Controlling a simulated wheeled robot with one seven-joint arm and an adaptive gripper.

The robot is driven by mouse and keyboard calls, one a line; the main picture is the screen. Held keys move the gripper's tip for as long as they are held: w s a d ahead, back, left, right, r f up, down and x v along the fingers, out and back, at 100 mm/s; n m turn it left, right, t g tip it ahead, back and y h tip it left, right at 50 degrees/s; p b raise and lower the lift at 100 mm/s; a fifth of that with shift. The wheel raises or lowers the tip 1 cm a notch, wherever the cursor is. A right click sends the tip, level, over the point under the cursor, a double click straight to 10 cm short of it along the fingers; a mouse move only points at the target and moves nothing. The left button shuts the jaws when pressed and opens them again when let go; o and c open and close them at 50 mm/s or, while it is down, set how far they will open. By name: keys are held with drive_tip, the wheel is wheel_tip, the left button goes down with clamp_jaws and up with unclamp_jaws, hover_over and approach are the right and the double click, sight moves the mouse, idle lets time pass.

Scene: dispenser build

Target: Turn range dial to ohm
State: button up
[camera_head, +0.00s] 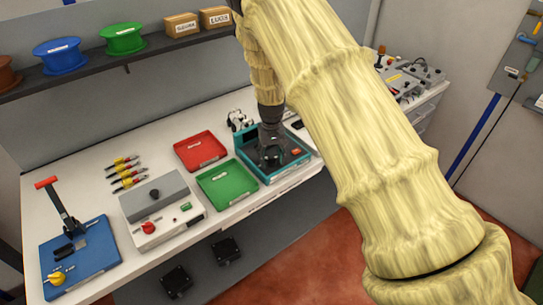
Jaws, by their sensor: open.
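My arm, in a pale yellow sleeve, reaches down from the top of the picture to the bench. My gripper (272,158) is dark and hangs over a teal tray-like unit (253,170) with a dark inside. It is open, but its fingertips blend with the dark parts below, so I cannot tell whether they touch anything. No range dial with an ohm mark can be made out. A dial in the teal unit may be hidden behind the gripper.
Left of the teal unit are a green tray (228,199) and a red tray (201,164). A grey box (160,240) with a red knob (148,227) and a blue press fixture (105,250) stand farther left. A shelf with spools (61,55) runs above the bench.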

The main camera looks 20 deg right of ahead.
drive_tip(key=shift+f, duration=0.35)
drive_tip(key=c, duration=1)
drive_tip(key=shift+c, duration=0.2)
drive_tip(key=m+b, duration=0.1)
drive_tip(key=m, duration=0.4)
drive_tip(key=shift+m+b, duration=0.3)
drive_tip(key=m, duration=0.5)
drive_tip(key=shift+m+b, duration=0.35)
drive_tip(key=shift+m, duration=0.35)
